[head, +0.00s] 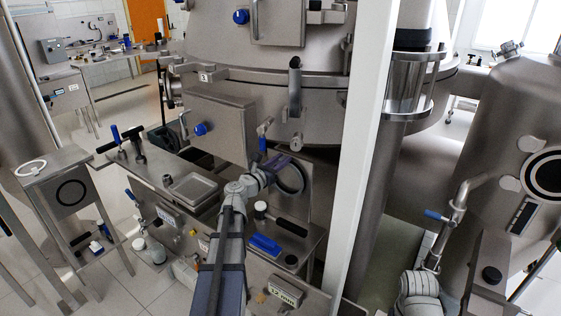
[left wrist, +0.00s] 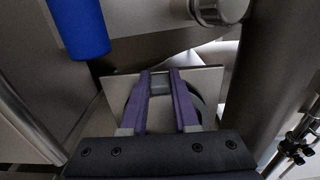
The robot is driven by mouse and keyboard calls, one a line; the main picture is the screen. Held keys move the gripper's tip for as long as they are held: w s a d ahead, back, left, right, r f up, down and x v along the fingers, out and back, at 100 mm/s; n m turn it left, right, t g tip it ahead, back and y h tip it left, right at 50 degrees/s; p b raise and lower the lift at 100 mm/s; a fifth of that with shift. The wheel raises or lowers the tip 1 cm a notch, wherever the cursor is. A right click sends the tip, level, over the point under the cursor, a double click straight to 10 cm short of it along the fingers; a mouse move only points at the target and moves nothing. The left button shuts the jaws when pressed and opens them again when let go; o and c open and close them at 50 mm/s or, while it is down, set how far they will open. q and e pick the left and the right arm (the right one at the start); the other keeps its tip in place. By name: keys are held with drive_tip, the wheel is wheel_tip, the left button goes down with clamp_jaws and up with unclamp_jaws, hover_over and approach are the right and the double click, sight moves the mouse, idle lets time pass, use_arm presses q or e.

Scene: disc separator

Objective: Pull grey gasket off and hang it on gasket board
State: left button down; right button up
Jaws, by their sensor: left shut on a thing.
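My left gripper (head: 278,163) has purple fingers and is shut on the grey gasket (head: 301,181), a thin ring seen over the middle of the workbench. In the left wrist view the fingers (left wrist: 160,80) reach across the ring (left wrist: 204,108), hiding part of it. A flat upright metal plate (head: 310,206), which looks like the gasket board, stands just behind the ring; it also shows in the left wrist view (left wrist: 112,88). I cannot tell whether the ring touches the plate or hangs on it.
The steel separator (head: 320,105) rises behind the bench. A metal tray (head: 193,189) and a blue block (head: 264,244) lie on the bench. A white post (head: 357,150) stands close on the right. A small stand at left carries a white ring (head: 31,167) and black ring (head: 71,192).

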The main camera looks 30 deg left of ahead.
use_arm(q)
drive_tip(key=shift+w, duration=0.7)
drive_tip(key=c, duration=0.6)
unclamp_jaws()
drive_tip(key=s, duration=1.1)
drive_tip(key=shift+s+a, duration=0.35)
drive_tip(key=shift+a, duration=0.05)
